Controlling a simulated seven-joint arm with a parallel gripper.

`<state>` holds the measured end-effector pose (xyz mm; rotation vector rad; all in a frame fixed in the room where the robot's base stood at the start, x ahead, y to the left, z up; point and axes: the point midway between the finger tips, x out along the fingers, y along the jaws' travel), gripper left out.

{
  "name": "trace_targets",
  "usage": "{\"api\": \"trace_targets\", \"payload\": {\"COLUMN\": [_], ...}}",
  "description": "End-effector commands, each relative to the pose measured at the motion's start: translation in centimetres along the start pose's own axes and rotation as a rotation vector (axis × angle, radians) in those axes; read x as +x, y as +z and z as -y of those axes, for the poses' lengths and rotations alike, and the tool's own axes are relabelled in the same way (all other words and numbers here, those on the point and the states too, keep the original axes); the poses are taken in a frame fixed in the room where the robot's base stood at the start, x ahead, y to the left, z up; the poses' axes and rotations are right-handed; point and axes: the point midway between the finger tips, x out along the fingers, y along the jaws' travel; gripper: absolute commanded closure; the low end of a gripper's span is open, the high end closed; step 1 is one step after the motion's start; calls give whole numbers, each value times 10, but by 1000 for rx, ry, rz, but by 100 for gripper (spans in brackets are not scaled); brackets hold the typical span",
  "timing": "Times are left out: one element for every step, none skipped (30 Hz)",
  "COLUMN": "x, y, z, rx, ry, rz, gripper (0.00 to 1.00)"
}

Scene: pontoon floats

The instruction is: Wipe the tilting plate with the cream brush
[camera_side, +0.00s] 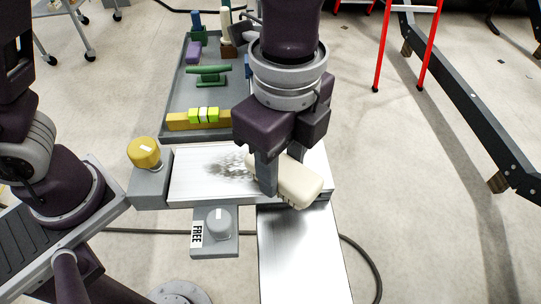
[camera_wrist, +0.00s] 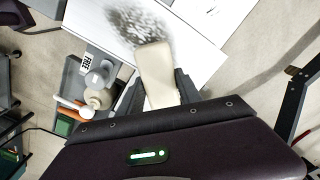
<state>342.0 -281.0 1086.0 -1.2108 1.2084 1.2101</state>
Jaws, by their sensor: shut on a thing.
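The tilting plate (camera_side: 195,187) is a pale flat panel with a grey speckled smudge (camera_side: 231,166) near its middle. The smudge also shows in the wrist view (camera_wrist: 138,24), just beyond the brush. My gripper (camera_side: 270,180) is shut on the cream brush (camera_side: 301,183), a rounded block with bristles along its lower edge. The brush is at the right end of the plate; I cannot tell whether the bristles touch it. In the wrist view the brush (camera_wrist: 156,68) sits between both fingers. My wrist hides the plate's far right part.
A yellow knob (camera_side: 144,153) stands on a grey block at the plate's left. A grey knob (camera_side: 218,220) beside a FREE label (camera_side: 196,233) is at its front. A grey tray (camera_side: 178,95) with coloured parts lies behind. A bare metal strip (camera_side: 299,255) extends in front.

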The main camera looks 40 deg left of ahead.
Motion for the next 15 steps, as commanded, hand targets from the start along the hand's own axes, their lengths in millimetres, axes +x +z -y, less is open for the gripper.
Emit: {"api": "trace_targets", "payload": {"x": [0, 0, 0, 0, 0, 0, 0, 1, 1, 1, 1, 1, 1, 1, 1], "y": [3, 5, 8, 10, 12, 14, 16, 18, 21, 23, 25, 27, 29, 31, 34], "z": [3, 6, 8, 10, 12, 15, 16, 18, 21, 23, 25, 28, 30, 32, 34], "rx": [-2, -4, -3, -3, -3, -4, -3, -2, -4, -4, -3, -3, -3, -3, -2], "ry": [1, 1, 0, 0, 0, 0, 0, 0, 0, 0, 0, 0, 0, 0, 0], "rz": [1, 1, 1, 1, 1, 1, 0, 0, 0, 0, 1, 0, 0, 0, 1], "gripper": [97, 97, 97, 97, 97, 97, 97, 97, 97, 97, 97, 97, 97, 97, 97]}}
